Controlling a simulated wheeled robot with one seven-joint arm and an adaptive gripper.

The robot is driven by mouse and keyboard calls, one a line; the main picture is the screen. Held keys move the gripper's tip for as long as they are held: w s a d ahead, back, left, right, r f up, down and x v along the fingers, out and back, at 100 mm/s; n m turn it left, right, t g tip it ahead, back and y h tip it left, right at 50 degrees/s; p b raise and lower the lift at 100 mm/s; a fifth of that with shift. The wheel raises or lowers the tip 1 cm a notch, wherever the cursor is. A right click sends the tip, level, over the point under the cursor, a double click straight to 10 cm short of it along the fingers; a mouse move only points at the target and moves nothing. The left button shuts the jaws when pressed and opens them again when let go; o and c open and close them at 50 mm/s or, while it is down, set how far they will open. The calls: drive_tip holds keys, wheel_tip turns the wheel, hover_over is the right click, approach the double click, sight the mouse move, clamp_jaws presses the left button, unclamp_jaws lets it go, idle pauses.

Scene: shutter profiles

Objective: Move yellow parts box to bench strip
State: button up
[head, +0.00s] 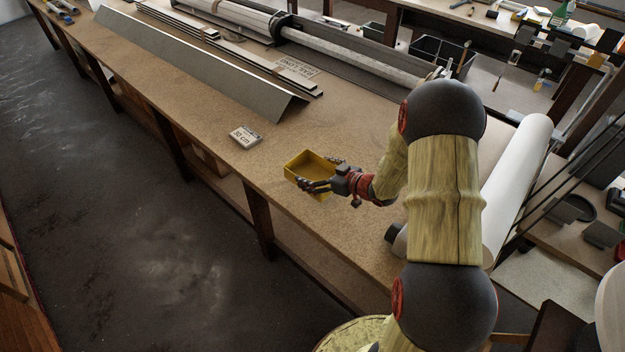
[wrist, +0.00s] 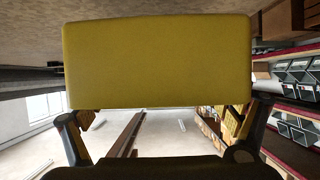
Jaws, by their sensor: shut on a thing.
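The yellow parts box (head: 305,163) is a small open-topped bin over the near part of the long bench (head: 285,215). My gripper (head: 320,173) is shut on it, with fingers on two opposite sides. In the wrist view the yellow box (wrist: 158,60) fills the upper middle, and the fingers of my gripper (wrist: 160,125) show below it at both sides. I cannot tell whether the box touches the bench top. No separately marked bench strip can be made out for certain.
A small label block (head: 245,136) lies left of the box. A long grey angled profile (head: 200,65) and stacked slats lie further back. A white roll (head: 518,175) lies right of my arm. The bench top between box and label block is bare.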

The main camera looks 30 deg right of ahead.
sight(311, 177)
drive_tip(key=shift+w+a+f, duration=0.15)
drive_tip(key=shift+w+f, duration=0.1)
drive_tip(key=shift+f, duration=0.05)
drive_tip(key=shift+w+f+b, duration=0.1)
drive_tip(key=shift+f+b, duration=0.6)
drive_tip(key=shift+f, duration=0.9)
drive_tip(key=shift+f, duration=0.1)
drive_tip(key=o, duration=1)
